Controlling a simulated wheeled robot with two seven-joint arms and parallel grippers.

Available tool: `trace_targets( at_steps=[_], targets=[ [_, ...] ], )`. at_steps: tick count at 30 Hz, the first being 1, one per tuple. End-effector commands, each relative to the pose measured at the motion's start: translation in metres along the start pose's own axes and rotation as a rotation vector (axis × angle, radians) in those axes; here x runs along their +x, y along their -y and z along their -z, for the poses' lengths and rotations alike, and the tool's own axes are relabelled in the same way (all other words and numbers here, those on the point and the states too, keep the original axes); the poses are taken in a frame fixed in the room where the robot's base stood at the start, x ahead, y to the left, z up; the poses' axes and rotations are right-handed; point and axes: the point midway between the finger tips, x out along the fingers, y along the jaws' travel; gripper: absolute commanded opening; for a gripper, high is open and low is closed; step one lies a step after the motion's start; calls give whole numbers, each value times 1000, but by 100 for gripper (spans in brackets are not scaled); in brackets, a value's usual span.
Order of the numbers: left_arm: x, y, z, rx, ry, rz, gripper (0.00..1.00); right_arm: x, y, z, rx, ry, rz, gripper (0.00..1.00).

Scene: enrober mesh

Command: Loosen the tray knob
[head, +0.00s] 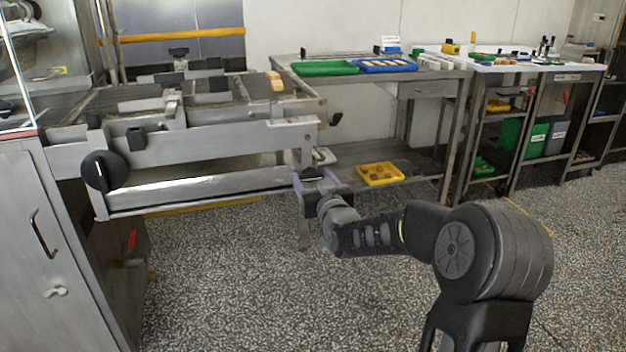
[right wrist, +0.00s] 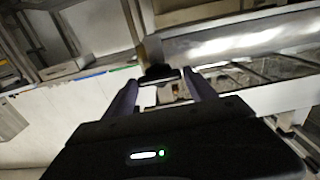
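The steel enrober machine (head: 225,145) stands at the left in the head view, with its tray (head: 200,187) low along its front. My right gripper (head: 305,174) is at the lower right end of the machine and covers what lies behind it. In the right wrist view my right gripper (right wrist: 163,84) has its two fingers apart. A black knob (right wrist: 158,72) shows between or just beyond the fingertips; I cannot tell whether they touch it. I take it as the tray knob. My left gripper is not in view.
A large black dial (head: 103,170) is on the machine's left front, and a black handle (head: 335,118) on its right end. A steel table (head: 345,75) with green and blue trays stands behind; a yellow tray (head: 380,174) is on its lower shelf. The speckled floor in front is clear.

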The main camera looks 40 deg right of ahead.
Motion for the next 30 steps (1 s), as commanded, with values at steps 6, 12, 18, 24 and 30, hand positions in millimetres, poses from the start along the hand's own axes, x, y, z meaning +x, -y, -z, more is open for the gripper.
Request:
trace_targets(
  at_steps=[6,12,18,24,30],
  targets=[
    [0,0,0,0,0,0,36,0,0,0,0,0,0,46],
    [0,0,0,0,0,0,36,0,0,0,0,0,0,29],
    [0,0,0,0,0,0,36,0,0,0,0,0,0,18],
    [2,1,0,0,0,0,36,0,0,-1,-15,0,1,18],
    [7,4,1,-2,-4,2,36,0,1,-2,-73,-1,0,18]
  ],
)
